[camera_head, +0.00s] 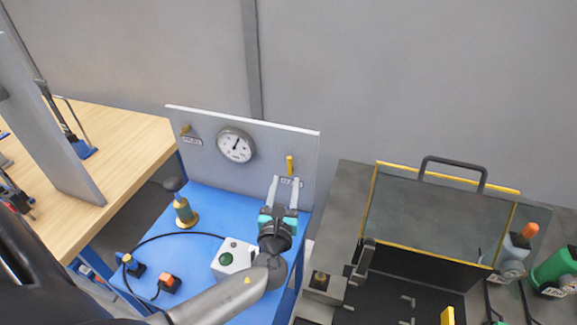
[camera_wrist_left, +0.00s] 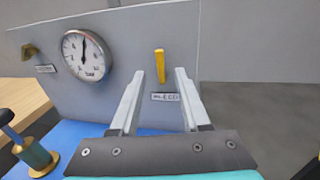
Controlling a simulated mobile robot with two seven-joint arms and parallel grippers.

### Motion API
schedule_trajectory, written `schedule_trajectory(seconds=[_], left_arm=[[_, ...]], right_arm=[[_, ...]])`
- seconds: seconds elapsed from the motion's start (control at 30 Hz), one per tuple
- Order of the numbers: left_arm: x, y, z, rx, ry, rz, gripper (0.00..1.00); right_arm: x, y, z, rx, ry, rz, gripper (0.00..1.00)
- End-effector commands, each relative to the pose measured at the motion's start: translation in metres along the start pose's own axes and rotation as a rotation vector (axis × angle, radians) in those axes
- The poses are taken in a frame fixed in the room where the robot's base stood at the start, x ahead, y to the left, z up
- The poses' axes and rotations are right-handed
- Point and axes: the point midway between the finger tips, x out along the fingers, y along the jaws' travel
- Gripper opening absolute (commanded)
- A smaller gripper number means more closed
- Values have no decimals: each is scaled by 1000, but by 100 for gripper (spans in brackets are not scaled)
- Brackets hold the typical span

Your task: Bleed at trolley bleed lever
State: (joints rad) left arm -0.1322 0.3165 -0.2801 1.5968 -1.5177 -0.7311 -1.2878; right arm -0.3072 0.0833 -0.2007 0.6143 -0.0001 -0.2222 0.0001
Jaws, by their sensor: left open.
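The bleed lever (camera_head: 290,166) is a yellow, upright handle on the right of the trolley's grey back panel (camera_head: 268,140), above a small label. In the left wrist view the lever (camera_wrist_left: 159,66) stands above a label (camera_wrist_left: 165,97) that reads BLEED. My left gripper (camera_head: 286,181) is open and empty, its two fingers pointing at the panel just below the lever. In the left wrist view the left gripper's fingers (camera_wrist_left: 157,88) frame the label, with the lever between and beyond their tips; they look apart from it. My right gripper is not in view.
The blue trolley top (camera_head: 206,205) holds a brass pump (camera_head: 184,209), a button box (camera_head: 231,258) and a cable. A clear yellow-edged guard (camera_head: 432,215) stands at right.

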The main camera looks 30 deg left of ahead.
Motion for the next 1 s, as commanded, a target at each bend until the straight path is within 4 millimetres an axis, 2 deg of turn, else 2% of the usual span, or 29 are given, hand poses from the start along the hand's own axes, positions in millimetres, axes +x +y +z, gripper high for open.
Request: schedule_trajectory(seconds=[0.03,0.2,0.4,0.8,0.87,1.0], left_arm=[[11,0,1,0,-3,2,46],[38,0,1,0,-2,2,46],[59,0,0,-1,-1,1,46],[66,0,0,-2,0,0,46],[66,0,0,-2,1,1,42],[65,0,0,-2,1,1,26]], right_arm=[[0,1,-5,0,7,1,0],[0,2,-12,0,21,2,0],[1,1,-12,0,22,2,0],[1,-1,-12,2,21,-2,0],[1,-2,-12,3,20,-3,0],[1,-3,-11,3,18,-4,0]])
